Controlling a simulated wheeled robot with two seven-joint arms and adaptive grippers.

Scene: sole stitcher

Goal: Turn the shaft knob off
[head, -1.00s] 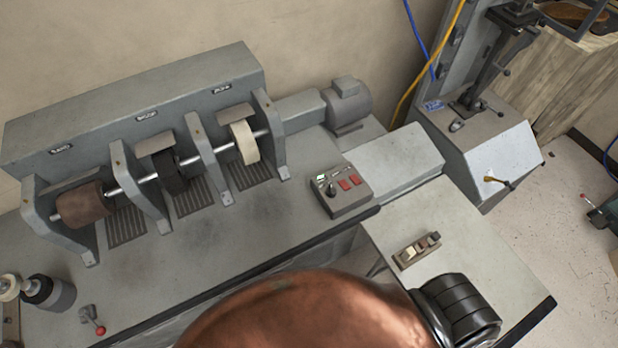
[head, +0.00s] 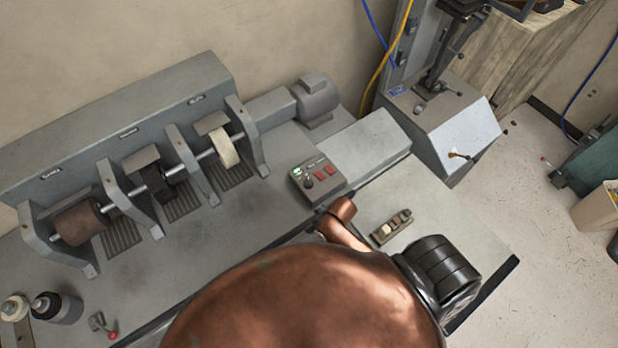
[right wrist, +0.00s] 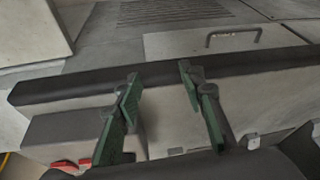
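The control box (head: 330,191) on the machine's bench has a black shaft knob (head: 308,183), two red switches (head: 325,173) and a small green-lit spot. My copper-coloured right arm reaches to just below the box; its gripper is not clearly visible in the head view. In the right wrist view my right gripper (right wrist: 160,78) has two green fingers spread apart with nothing between them. A grey box (right wrist: 80,135) with red parts at its lower edge is left of the fingers there; the knob does not show. My left gripper is not in view.
A shaft with a brown drum (head: 80,222), a black wheel and a cream wheel (head: 224,150) runs along the bench to a motor (head: 316,100). A switch strip (head: 391,227) lies right of my arm. A red-tipped lever (head: 104,326) is at lower left.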

